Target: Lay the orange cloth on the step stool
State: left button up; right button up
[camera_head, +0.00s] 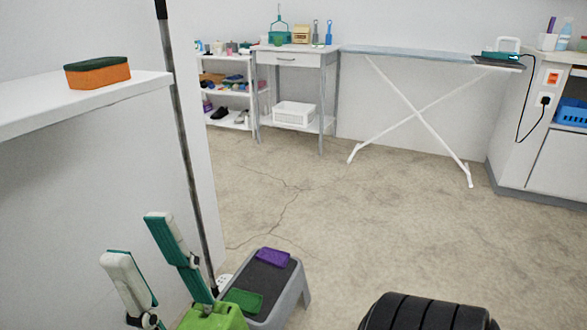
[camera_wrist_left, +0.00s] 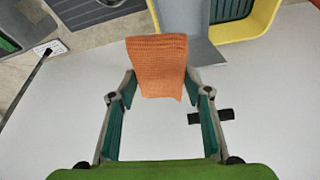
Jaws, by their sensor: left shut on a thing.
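My left gripper (camera_wrist_left: 160,86) is shut on the orange cloth (camera_wrist_left: 161,62), a ribbed piece that spans the space between its fingertips. The cloth is not seen in the head view. The step stool (camera_head: 300,290) is at the bottom of the head view, grey with a dark top. A purple cloth (camera_head: 272,257) lies on its far part and a green cloth (camera_head: 243,300) on its near part. My right gripper (camera_head: 150,245) is at the bottom left of the head view, left of the stool, its fingers apart and empty.
A sponge (camera_head: 98,75) lies on a white shelf (camera_head: 150,85) at left. A dark pole (camera_head: 180,110) stands beside the shelf. A side table (camera_head: 288,60) and an ironing board (camera_head: 410,53) stand at the back. The middle floor is clear. A yellow bin (camera_wrist_left: 262,15) shows in the wrist view.

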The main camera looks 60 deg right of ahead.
aim_at(262, 281)
jog(key=l+z, duration=0.1)
jog(key=z, duration=0.35)
jog(key=i+z, duration=0.1)
jog(key=z, duration=0.4)
jog(key=i+z, duration=0.1)
jog(key=z, duration=0.35)
jog(key=i+l+z, duration=0.1)
jog(key=z, duration=0.35)
jog(key=i+j+z, duration=0.15)
jog(key=i+l, duration=0.05)
jog(key=i, duration=0.05)
